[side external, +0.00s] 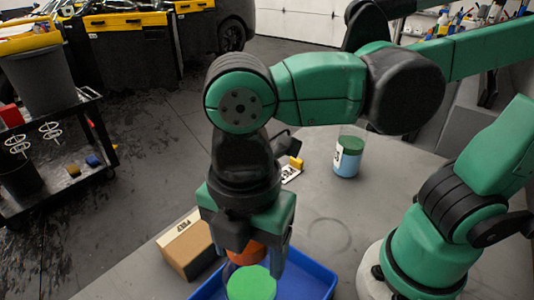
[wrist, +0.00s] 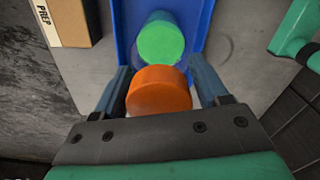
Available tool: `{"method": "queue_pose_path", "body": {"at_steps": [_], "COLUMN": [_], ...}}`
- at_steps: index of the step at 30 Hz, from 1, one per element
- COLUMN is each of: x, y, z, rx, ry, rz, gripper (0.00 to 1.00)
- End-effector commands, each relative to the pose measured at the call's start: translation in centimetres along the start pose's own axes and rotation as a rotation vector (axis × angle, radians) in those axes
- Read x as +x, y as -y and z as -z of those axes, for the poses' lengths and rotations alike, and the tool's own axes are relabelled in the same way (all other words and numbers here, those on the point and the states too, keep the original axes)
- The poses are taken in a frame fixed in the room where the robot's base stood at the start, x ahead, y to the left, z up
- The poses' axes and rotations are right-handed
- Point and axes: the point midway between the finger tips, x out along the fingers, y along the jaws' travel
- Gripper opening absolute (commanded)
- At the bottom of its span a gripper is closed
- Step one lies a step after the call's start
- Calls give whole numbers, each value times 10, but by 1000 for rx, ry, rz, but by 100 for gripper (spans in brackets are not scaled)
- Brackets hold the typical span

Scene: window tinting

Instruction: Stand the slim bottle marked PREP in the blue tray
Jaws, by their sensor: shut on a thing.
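My gripper (side external: 246,250) is shut on an orange-capped bottle (side external: 245,254). In the wrist view the orange cap (wrist: 159,92) sits between the two fingers of my gripper (wrist: 160,90). Little of the bottle's body shows, and no label on it can be read. The blue tray (side external: 312,272) lies below my gripper; its wall also shows in the wrist view (wrist: 203,22). A green-capped container (side external: 251,284) stands in or over the tray, close to the held bottle; its cap is in the wrist view (wrist: 161,40). I cannot tell whether the held bottle touches the tray floor.
A cardboard box (side external: 188,246) with a label stands left of the tray; the wrist view shows it (wrist: 72,20) reading PREP. A green-topped jar with blue contents (side external: 347,160) stands farther back. A small yellow object (side external: 296,163) lies near a card.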

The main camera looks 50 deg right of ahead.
Motion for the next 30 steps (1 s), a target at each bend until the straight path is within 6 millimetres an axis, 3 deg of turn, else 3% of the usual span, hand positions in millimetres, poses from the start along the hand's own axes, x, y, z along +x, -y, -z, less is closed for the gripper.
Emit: {"method": "queue_pose_path", "body": {"at_steps": [12, 13, 16, 26, 30], "x": [7, 7, 6, 5, -5], "y": [0, 0, 0, 0, 0], "z": [0, 0, 0, 0, 0], "rx": [0, 0, 0, 0, 0], "ry": [0, 0, 0, 0, 0], "rz": [0, 0, 0, 0, 0], "gripper": [0, 73, 99, 99, 99]}}
